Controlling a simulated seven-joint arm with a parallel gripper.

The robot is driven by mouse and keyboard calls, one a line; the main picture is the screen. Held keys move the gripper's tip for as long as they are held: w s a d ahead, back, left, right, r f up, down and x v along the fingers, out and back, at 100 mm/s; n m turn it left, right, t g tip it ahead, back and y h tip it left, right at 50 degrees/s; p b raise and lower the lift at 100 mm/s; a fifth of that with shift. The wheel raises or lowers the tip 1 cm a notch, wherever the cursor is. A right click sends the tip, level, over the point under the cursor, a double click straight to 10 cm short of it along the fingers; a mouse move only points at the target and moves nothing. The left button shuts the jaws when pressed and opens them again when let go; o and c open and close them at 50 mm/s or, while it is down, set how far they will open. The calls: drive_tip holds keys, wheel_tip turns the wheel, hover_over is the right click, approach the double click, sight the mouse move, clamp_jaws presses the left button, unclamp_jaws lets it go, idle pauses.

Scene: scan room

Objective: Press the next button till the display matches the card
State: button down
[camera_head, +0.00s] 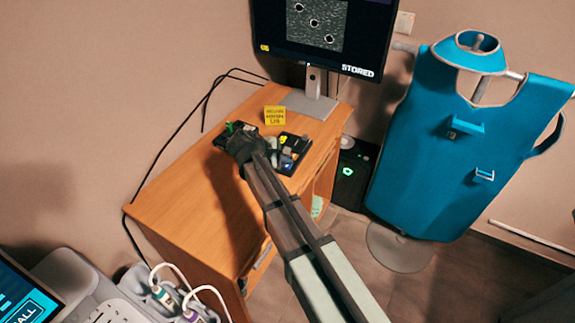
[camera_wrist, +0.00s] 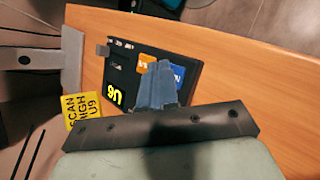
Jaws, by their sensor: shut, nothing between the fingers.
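The black control panel (camera_wrist: 122,78) lies on the wooden desk. Its small display shows yellow characters (camera_wrist: 115,96) that look like U6. It carries an orange button (camera_wrist: 144,65) and a blue button (camera_wrist: 179,74); their labels are too small to read surely. The yellow card (camera_wrist: 84,110) reads SCAN HIGH and what looks like U9; it also stands on the desk in the head view (camera_head: 275,116). My gripper (camera_wrist: 158,90) is shut and empty, over the panel beside the two buttons and partly hiding them. Whether it touches a button cannot be told.
A black pad with a green part (camera_head: 230,127) lies left of my gripper. The desk's near left part (camera_head: 180,205) is clear. A blue apron (camera_head: 470,140) hangs at the right.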

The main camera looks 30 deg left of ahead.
sight(286, 167)
drive_tip(key=shift+r, duration=0.5)
drive_tip(key=shift+r, duration=0.1)
drive_tip(key=shift+r, duration=2.4)
drive_tip(key=shift+d, duration=0.1)
